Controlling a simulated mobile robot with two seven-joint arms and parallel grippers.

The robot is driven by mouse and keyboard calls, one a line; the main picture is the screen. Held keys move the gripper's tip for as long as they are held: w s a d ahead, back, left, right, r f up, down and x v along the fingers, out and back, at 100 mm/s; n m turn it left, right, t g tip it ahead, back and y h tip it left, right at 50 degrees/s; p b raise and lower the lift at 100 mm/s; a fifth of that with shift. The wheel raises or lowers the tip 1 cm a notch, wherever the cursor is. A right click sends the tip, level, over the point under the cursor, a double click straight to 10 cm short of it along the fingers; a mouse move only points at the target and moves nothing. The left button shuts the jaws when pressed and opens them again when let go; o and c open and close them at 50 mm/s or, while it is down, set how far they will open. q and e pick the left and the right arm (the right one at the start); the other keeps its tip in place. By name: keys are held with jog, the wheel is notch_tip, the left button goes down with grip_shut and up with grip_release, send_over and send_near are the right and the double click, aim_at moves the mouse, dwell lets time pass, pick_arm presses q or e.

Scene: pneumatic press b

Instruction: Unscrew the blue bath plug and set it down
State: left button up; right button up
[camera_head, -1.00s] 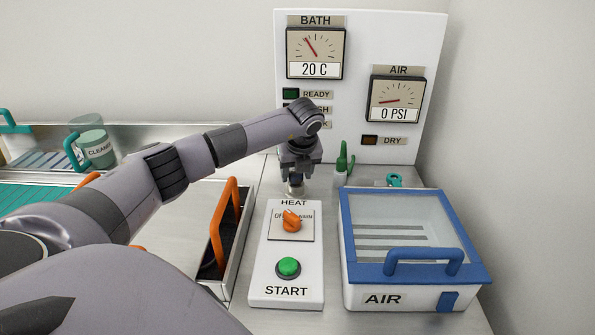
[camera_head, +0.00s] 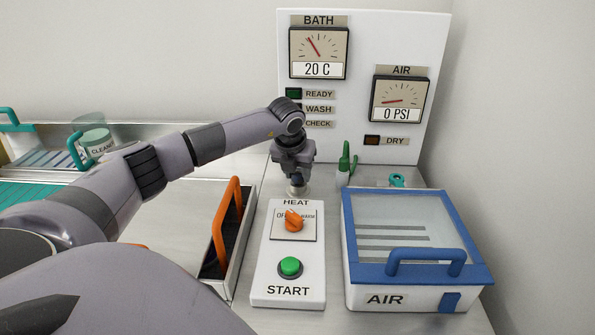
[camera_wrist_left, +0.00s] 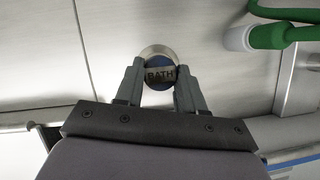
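The blue bath plug (camera_wrist_left: 161,79), labelled BATH, sits over a round metal collar (camera_wrist_left: 157,51) in the steel counter. My left gripper (camera_wrist_left: 161,73) points down at it, with one finger on each side. The fingers appear to press against the plug's sides. In the head view the left gripper (camera_head: 297,182) is low over the counter behind the HEAT box, and the plug is mostly hidden by the fingers. I cannot tell whether the plug is still seated or slightly raised. My right gripper is not in view.
The white HEAT and START box (camera_head: 316,288) stands just in front. A tray with an orange handle (camera_head: 225,225) is to the left. The gauge panel (camera_head: 427,55) stands behind.

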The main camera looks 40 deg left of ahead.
pick_arm(q)
jog(key=n+y, duration=0.1)
jog(key=n, duration=0.2)
jog(key=n+g, duration=0.1)
jog(key=n, duration=0.2)
jog(key=shift+w+d+g+y, duration=0.2)
jog(key=shift+g+y, duration=0.1)
jog(key=shift+y, duration=0.1)
jog(key=n+g, duration=0.1)
jog(key=n, duration=0.2)
jog(key=n+g, duration=0.1)
jog(key=n, duration=0.2)
jog(key=shift+w+y, duration=0.1)
jog(key=shift+y, duration=0.3)
jog(key=o, duration=0.6)
jog(key=m, duration=0.2)
jog(key=m+t, duration=0.1)
jog(key=m, duration=0.1)
jog(key=m+t, duration=0.1)
jog(key=shift+s+a+m+h, duration=0.15)
jog(key=shift+s+m+h, duration=0.1)
jog(key=shift+m+h, duration=0.15)
jog(key=m+h, duration=0.1)
jog(key=m, duration=0.2)
jog(key=m+t, duration=0.1)
jog(key=m, duration=0.2)
jog(key=shift+t+h, duration=0.3)
jog(key=shift+h, duration=0.1)
